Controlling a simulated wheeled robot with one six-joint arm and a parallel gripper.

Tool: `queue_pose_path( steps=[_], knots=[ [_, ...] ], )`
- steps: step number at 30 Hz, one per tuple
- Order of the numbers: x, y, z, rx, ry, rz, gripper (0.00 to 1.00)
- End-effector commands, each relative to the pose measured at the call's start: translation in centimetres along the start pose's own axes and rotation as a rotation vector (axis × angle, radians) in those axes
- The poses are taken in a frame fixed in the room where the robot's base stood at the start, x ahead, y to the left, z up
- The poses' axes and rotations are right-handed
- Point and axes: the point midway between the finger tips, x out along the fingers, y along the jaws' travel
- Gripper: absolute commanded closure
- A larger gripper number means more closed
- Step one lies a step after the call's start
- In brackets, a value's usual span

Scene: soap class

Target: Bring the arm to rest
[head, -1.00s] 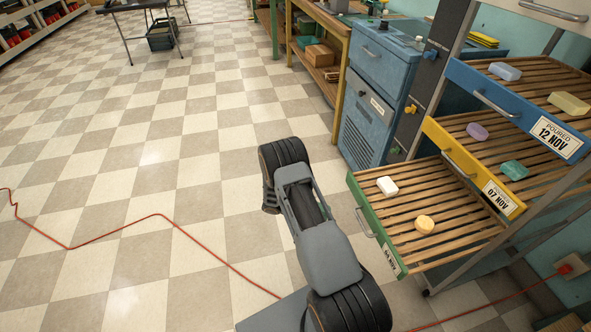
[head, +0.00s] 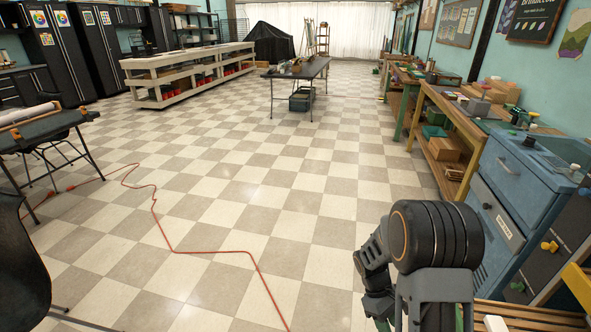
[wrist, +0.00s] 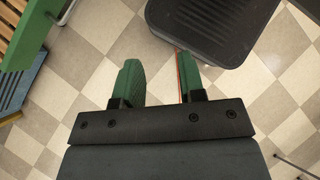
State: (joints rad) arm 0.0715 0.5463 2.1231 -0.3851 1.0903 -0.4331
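My arm (head: 437,240) is folded up at the lower right of the head view, with a thick ribbed joint uppermost. My gripper (wrist: 159,65) shows in the wrist view with its two green fingers apart. Only checkered floor shows between them, so it is open and empty. I cannot clearly make out the fingers in the head view.
A blue cabinet (head: 525,195) stands right of my arm, with slatted wood (head: 530,318) below it. A red cord (head: 200,252) crosses the floor. A black chair (head: 22,260) is at left.

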Motion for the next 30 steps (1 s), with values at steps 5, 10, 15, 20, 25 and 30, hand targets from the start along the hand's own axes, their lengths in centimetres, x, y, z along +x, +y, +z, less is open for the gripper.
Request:
queue_pose_path(
  steps=[5,10,15,20,25,30],
  knots=[
    [-9.3,-4.0,5.2,0.364,0.294,-0.022,0.63],
    [-16.1,-7.4,9.7,0.586,0.55,-0.071,0.63],
    [-21.4,-10.1,14.0,0.647,0.754,-0.085,0.63],
    [-24.8,-11.6,17.3,0.648,0.881,-0.057,0.63],
    [-27.5,-12.2,19.4,0.643,0.967,-0.024,0.63],
    [-28.0,-12.3,19.8,0.639,0.977,-0.019,0.63]
  ],
)
